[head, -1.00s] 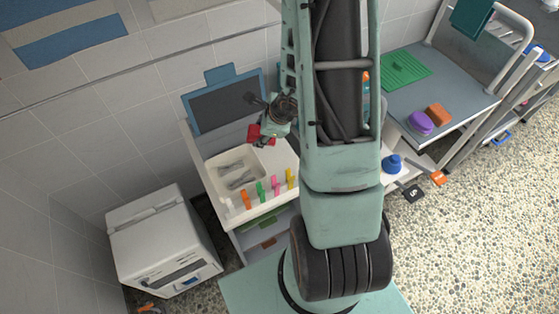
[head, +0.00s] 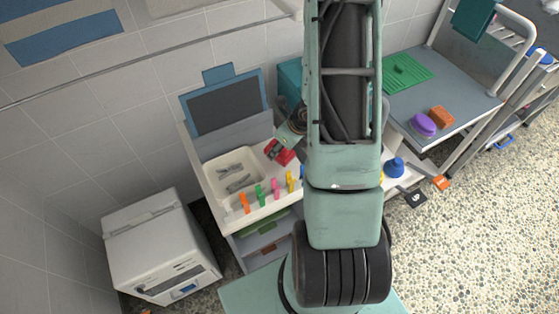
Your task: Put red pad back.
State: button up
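The red pad (head: 285,157) is over the right part of the white counter, beside the pale tray. My gripper (head: 274,149) is at the pad's upper left edge, its dark fingers against it. The pad has shifted along with the gripper, so the gripper appears shut on it. The fingertips are small and partly hidden by the pad. I cannot tell whether the pad touches the counter. My arm hides the counter to the right.
The pale tray (head: 210,178) holds grey utensils. Several coloured upright pegs line the counter's front, including a green one (head: 260,195). A blue-framed dark board (head: 225,105) stands behind.

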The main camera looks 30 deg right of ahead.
aim_at(280, 156)
jog(key=shift+f+b, duration=0.5)
jog(key=shift+f, duration=1.95)
jog(key=o, duration=1)
jog(key=shift+f, duration=0.1)
jog(key=shift+r, duration=0.45)
jog(key=p+v, duration=0.3)
jog(key=v, duration=0.8)
jog(key=shift+s+d+r, duration=0.1)
jog(key=shift+s+r, duration=0.05)
jog(key=shift+s, duration=0.15)
